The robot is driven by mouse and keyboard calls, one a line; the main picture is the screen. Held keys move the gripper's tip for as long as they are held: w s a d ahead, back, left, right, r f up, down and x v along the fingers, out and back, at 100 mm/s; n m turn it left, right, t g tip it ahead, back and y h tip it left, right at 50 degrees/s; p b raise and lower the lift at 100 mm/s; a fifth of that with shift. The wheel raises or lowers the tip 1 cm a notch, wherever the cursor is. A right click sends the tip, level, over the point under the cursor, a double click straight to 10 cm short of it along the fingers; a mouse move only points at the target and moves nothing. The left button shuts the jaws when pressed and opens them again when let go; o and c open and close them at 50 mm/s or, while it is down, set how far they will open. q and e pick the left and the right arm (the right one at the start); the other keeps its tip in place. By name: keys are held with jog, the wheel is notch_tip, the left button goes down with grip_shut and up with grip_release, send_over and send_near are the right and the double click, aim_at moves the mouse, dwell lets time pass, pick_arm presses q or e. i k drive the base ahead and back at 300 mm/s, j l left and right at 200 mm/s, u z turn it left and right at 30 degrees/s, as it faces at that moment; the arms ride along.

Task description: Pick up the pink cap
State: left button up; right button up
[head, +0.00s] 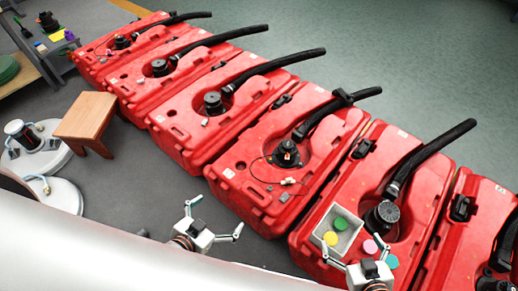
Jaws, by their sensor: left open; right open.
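The pink cap (370,247) lies on top of a red tank (331,272), just right of a grey-white open tray (318,232). The tray holds a green cap (340,224) and a yellow cap (330,239). A teal cap (392,262) lies to the right of the pink one. My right gripper (352,243) is open, with its fingers spread below the tray and the pink cap; the cap appears near its right finger. Whether they touch cannot be told. My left gripper (216,217) is open and empty, over the floor beside the red tanks, well left of the cap.
Several red tanks (228,178) with black hoses (432,150) stand in a diagonal row. A black round fitting (382,216) rises just beyond the pink cap. A wooden stool (85,116) and a shelf (45,55) stand at left. The floor beyond the tanks is clear.

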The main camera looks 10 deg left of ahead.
aim_at(369, 247)
jog(key=u, duration=0.1)
jog(key=z, duration=1.4)
jog(key=k+l, duration=0.15)
jog(key=l, duration=0.2)
jog(key=k+l, duration=0.1)
jog(key=l, duration=0.3)
jog(key=k+l, duration=0.15)
jog(key=l, duration=0.2)
jog(key=k+l, duration=0.1)
jog(key=l, duration=0.25)
jog(key=k+l, duration=0.15)
jog(key=l, duration=0.2)
jog(key=i, duration=0.5)
